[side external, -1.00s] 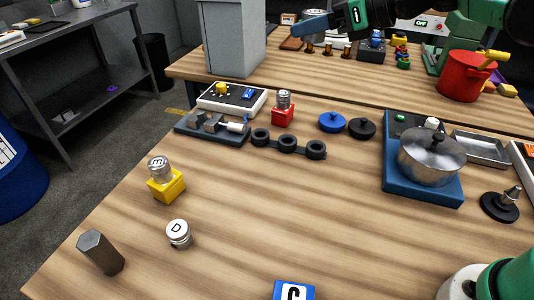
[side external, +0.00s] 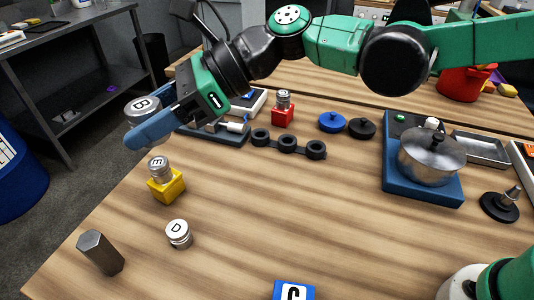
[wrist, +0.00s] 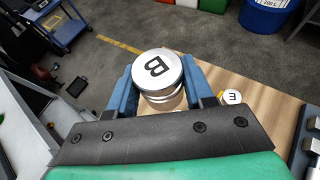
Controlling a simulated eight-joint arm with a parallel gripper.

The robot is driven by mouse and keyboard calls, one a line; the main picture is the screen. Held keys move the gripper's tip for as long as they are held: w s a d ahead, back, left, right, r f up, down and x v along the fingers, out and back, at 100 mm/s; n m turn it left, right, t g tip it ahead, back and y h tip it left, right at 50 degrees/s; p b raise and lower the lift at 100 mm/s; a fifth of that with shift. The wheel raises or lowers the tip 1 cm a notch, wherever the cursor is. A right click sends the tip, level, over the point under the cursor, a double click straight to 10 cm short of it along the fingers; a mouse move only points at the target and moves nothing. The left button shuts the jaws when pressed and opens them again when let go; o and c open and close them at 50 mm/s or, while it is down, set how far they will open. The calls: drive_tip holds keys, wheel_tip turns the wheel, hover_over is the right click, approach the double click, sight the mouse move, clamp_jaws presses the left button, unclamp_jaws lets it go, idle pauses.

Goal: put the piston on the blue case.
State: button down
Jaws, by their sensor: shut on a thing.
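In the wrist view the piston (wrist: 158,72) sits between the two blue fingers. A blue block with a white panel lettered C (side external: 294,290) is cut off by the bottom edge of the side view; it may be the blue case. A second piston (side external: 179,233), marked D, stands on the bare wood. Another piston (side external: 159,167) stands on a yellow case (side external: 167,187), below my gripper.
A red case (side external: 283,117) carries another piston. A dark hexagonal bar (side external: 101,252) stands near the front left edge. A pot (side external: 432,155) sits on a blue base at the right. A black three-ring holder (side external: 288,144) lies mid-table.

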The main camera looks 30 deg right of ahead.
sight(153, 298)
drive_tip(key=s+a+f+n+g, duration=0.2)
drive_tip(key=s+a+n+g, duration=0.2)
drive_tip(key=s+a, duration=0.3)
drive_tip(key=shift+s+a+f+g, duration=0.25)
drive_tip(key=shift+s+a+g, duration=0.05)
drive_tip(key=shift+s+a, duration=0.1)
wheel_tip(153, 298, down, 20)
drive_tip(key=shift+r, duration=0.2)
drive_tip(key=shift+f, duration=0.2)
drive_tip(key=shift+c, duration=1.7)
unclamp_jaws()
